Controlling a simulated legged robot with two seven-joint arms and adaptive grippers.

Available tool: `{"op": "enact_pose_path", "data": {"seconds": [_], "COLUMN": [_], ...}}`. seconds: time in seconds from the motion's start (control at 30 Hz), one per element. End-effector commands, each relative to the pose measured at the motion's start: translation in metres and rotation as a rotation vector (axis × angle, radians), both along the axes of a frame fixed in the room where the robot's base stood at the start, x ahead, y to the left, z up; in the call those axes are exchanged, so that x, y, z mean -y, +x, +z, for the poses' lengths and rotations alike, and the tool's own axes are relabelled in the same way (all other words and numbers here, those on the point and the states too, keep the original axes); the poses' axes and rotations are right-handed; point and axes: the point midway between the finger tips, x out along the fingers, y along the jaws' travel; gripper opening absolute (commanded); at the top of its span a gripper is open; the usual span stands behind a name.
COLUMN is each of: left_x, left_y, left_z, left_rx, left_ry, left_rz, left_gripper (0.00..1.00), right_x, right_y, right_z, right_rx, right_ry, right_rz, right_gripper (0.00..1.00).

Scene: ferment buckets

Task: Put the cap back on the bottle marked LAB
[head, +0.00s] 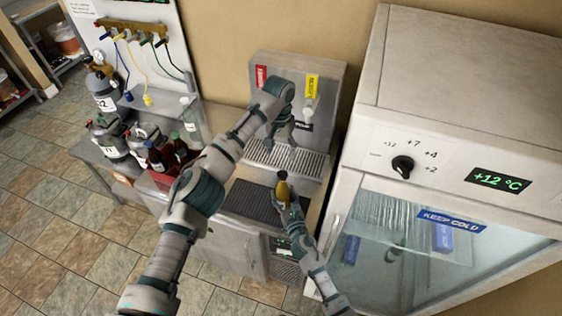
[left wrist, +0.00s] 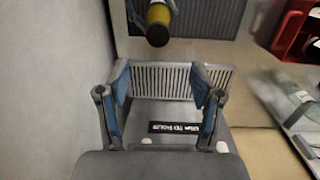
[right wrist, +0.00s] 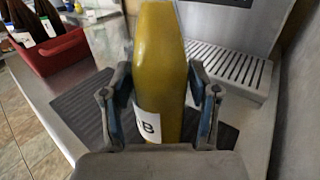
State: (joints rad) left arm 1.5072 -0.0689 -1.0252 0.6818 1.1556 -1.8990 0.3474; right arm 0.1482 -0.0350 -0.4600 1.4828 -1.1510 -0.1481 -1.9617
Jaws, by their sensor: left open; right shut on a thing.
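A yellow-amber bottle (head: 282,189) stands upright in my right gripper (head: 287,208), over the dark ribbed mat. In the right wrist view the bottle (right wrist: 160,60) fills the space between the fingers, and its white label shows a letter B at the edge; the rest is turned away. The bottle's top is dark in the left wrist view (left wrist: 158,36); I cannot tell whether that is a cap or the open mouth. My left gripper (head: 282,140) is open and empty, above the slotted drip tray and behind the bottle. I make out no loose cap.
A dispenser (head: 330,85) with red and yellow tags stands behind the drip tray (head: 300,160). A red crate (head: 150,190) of dark bottles is at left. A cold cabinet (head: 450,100) stands close on the right. The ribbed mat (head: 245,203) has free room left of the bottle.

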Motion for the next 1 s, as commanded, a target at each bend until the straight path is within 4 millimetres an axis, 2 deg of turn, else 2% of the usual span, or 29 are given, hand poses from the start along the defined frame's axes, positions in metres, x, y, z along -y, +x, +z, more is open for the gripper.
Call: {"op": "enact_pose_path", "data": {"seconds": [0.1,0.2,0.5,0.53,0.6,0.63,1.0], "left_x": [0.0,-0.001,-0.001,-0.001,-0.001,-0.001,-0.001], "left_y": [0.001,0.002,0.002,0.002,0.002,0.002,0.002], "left_z": [0.014,0.02,0.022,0.022,0.022,0.021,0.022], "left_rx": [0.0,-0.001,-0.001,-0.001,-0.001,-0.001,-0.001], "left_ry": [-0.001,0.0,0.0,0.0,0.0,0.0,0.0], "left_rz": [0.0,0.0,-0.001,-0.001,-0.001,-0.001,0.0], "left_gripper": [0.65,0.65,0.65,0.65,0.65,0.65,0.65], "right_x": [0.001,0.001,0.001,0.001,0.001,0.001,0.001], "right_y": [0.0,0.0,0.0,0.0,0.0,0.0,-0.003], "right_z": [-0.001,-0.001,-0.001,-0.001,-0.001,-0.001,0.0], "right_rx": [-0.001,-0.001,-0.001,-0.001,-0.001,-0.001,0.0], "right_ry": [-0.003,-0.003,-0.003,-0.003,-0.003,-0.003,-0.001], "right_rz": [-0.003,-0.003,-0.003,-0.003,-0.003,-0.002,-0.001], "right_gripper": [0.0,0.0,0.0,0.68,0.85,0.89,0.89]}}
